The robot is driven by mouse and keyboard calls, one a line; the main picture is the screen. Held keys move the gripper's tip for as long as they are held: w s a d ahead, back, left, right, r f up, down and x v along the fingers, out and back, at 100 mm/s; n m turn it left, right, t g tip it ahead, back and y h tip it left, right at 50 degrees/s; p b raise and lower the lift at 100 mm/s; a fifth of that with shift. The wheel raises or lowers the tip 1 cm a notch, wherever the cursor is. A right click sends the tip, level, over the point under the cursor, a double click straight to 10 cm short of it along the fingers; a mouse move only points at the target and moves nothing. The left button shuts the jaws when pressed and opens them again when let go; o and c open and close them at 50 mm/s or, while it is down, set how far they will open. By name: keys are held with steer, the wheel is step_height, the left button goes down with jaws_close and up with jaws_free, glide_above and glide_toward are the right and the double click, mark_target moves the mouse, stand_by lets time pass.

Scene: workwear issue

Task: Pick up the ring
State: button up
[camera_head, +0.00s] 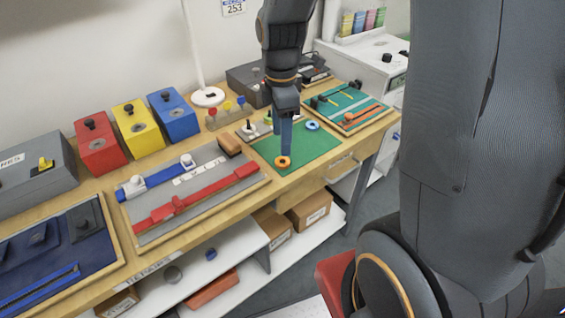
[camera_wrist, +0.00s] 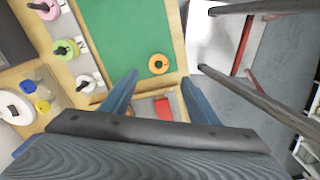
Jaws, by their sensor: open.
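An orange ring (camera_head: 283,161) with a dark centre lies flat on the green mat (camera_head: 303,146), near the mat's front edge. It also shows in the wrist view (camera_wrist: 159,64), ahead of the fingertips and sideways between their lines. A blue ring (camera_head: 312,125) lies further back on the same mat. My gripper (camera_head: 286,150) is open and empty, pointing down over the mat. In the head view its blue fingers end just by the orange ring. In the wrist view the gripper (camera_wrist: 159,79) has both fingers spread; I see no contact with the ring.
Red (camera_head: 97,146), yellow (camera_head: 138,128) and blue (camera_head: 172,114) boxes stand along the wall. A tray with red and blue pieces (camera_head: 234,200) lies left of the mat, another green tray (camera_head: 372,119) right. Pegs with coloured rings (camera_wrist: 66,48) stand beside the mat.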

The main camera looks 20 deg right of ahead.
steer(key=shift+w+d+f+p, duration=0.1)
steer(key=shift+f+p, duration=0.45)
steer(key=shift+f, duration=1.3)
steer(key=shift+w+d+f+p, duration=0.1)
steer(key=shift+f+p, duration=0.4)
steer(key=shift+f, duration=1.35)
steer(key=shift+c, duration=0.2)
steer(key=c, duration=1.1)
